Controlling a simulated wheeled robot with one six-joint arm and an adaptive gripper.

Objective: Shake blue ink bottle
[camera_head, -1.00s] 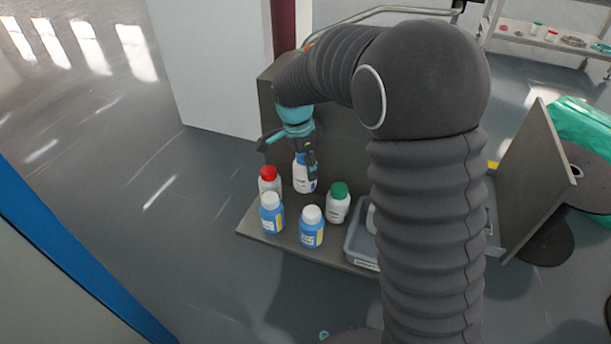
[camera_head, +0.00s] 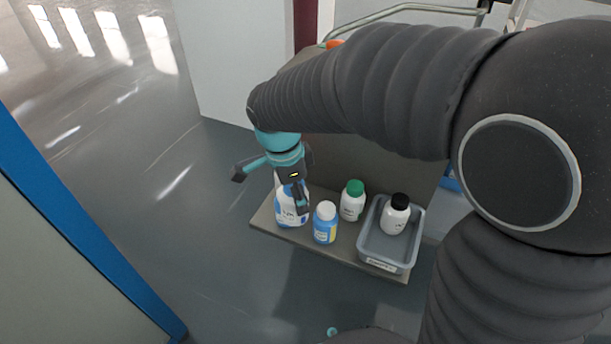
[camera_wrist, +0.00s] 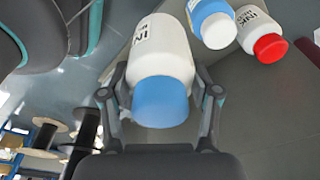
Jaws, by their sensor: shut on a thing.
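The blue ink bottle is a white bottle with a blue cap and black INK lettering. My gripper (camera_wrist: 160,100) is shut on this bottle (camera_wrist: 160,55), with one finger on each side near the cap. In the head view, my gripper (camera_head: 291,185) points down with the held bottle (camera_head: 286,212) at the left end of the shelf. The bottle looks upright there, and its cap is hidden by the gripper. I cannot tell for sure whether its base touches the shelf.
A white-capped blue bottle (camera_head: 325,226) and a green-capped white bottle (camera_head: 352,203) stand close right. A grey tray (camera_head: 386,263) holds a black-capped bottle (camera_head: 396,217). The wrist view shows a red-capped bottle (camera_wrist: 258,32) close by. Floor left of the shelf is clear.

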